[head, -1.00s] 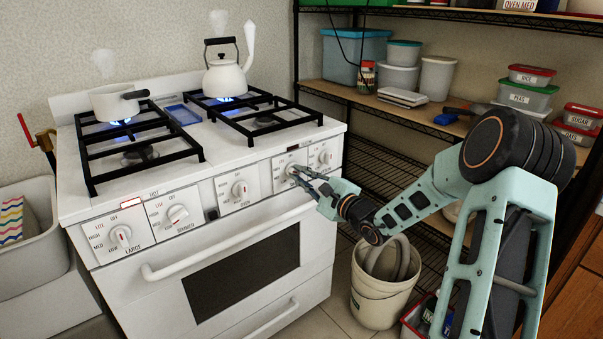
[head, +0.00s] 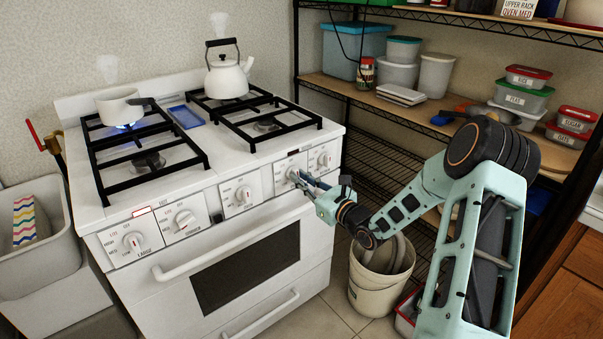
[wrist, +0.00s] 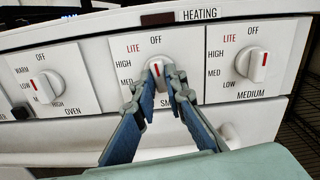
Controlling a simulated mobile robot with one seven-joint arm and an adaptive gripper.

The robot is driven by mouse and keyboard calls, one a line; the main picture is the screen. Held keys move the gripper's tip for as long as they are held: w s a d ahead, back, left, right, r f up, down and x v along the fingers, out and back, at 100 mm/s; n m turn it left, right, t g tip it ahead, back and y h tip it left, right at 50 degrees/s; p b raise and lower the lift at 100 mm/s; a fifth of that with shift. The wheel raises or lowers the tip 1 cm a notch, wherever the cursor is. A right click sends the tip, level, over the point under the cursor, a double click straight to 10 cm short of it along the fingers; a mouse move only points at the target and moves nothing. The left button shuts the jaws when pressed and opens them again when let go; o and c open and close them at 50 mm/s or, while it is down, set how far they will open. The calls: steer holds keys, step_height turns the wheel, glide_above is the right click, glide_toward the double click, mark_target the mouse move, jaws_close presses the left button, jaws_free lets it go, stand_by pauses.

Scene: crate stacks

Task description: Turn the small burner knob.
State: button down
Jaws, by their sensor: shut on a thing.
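The small burner knob (wrist: 155,63) is white with a red mark, on a front panel marked LITE, OFF, HIGH and MED. Its red mark points up, roughly at OFF. My gripper (wrist: 161,76) is shut on this knob, one finger on each side. The fingers cover the lower part of the panel and most of its "SMALL" label. In the head view my gripper (head: 299,179) reaches the knob from the right, and the fingertips hide most of it. The kettle (head: 227,76) stands on the back right burner, with no flame visible beneath it.
A pan (head: 119,105) sits over a blue flame at the back left. The medium knob (wrist: 252,64) is right of the small knob, the oven knob (wrist: 44,87) left. The oven handle (head: 235,244) runs below. A bucket (head: 379,287) stands on the floor beside the stove.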

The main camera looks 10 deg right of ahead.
steer(key=shift+m+p, duration=0.45)
steer(key=shift+m, duration=0.55)
steer(key=c, duration=2)
jaws_free()
steer(key=shift+o, duration=0.2)
steer(key=v, duration=1.2)
